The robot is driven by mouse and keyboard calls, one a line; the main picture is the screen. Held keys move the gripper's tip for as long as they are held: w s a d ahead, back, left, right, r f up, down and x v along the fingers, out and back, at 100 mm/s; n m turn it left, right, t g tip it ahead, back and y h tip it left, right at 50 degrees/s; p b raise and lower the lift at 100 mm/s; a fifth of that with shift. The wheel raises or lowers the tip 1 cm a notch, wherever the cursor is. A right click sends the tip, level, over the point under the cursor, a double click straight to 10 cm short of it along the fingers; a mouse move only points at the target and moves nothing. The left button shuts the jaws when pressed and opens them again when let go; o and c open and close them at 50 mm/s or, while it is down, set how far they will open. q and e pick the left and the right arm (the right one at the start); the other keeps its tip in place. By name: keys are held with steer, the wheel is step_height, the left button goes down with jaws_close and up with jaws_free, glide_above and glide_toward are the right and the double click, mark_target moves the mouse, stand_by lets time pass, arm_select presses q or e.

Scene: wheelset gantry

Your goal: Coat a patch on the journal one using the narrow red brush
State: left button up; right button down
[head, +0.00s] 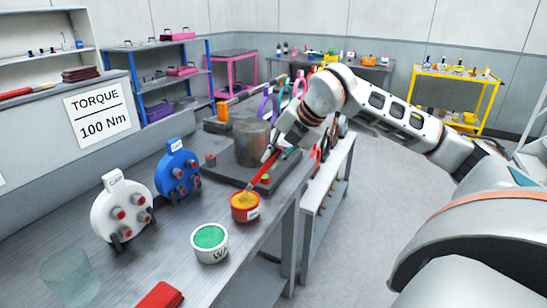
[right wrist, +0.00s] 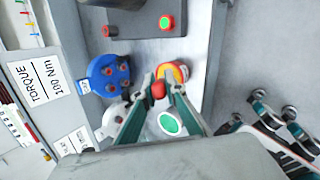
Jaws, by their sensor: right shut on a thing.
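My right gripper (head: 275,150) is shut on a slim red brush (head: 262,170). The brush slants down, its lower end at the red pot (head: 245,207) with orange-yellow contents; I cannot tell whether the bristles touch them. In the right wrist view the gripper (right wrist: 163,88) has the brush's red end (right wrist: 158,90) between its fingers, over the red pot (right wrist: 180,70). A grey metal cylinder (head: 252,143), perhaps journal one, stands on a dark base (head: 225,172) just left of the gripper. My left gripper is out of view.
A white pot with green contents (head: 210,243) stands nearer on the bench. White (head: 122,210) and blue (head: 177,172) round caps stand to its left. A clear glass (head: 70,275) and a red cloth (head: 160,296) are in front. Floor (head: 385,180) right of the bench is clear.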

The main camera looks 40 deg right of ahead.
steer(key=shift+r+p, duration=1.85)
steer(key=shift+r, duration=0.9)
steer(key=shift+r+p, duration=0.3)
steer(key=shift+p, duration=0.25)
steer(key=shift+r, duration=0.3)
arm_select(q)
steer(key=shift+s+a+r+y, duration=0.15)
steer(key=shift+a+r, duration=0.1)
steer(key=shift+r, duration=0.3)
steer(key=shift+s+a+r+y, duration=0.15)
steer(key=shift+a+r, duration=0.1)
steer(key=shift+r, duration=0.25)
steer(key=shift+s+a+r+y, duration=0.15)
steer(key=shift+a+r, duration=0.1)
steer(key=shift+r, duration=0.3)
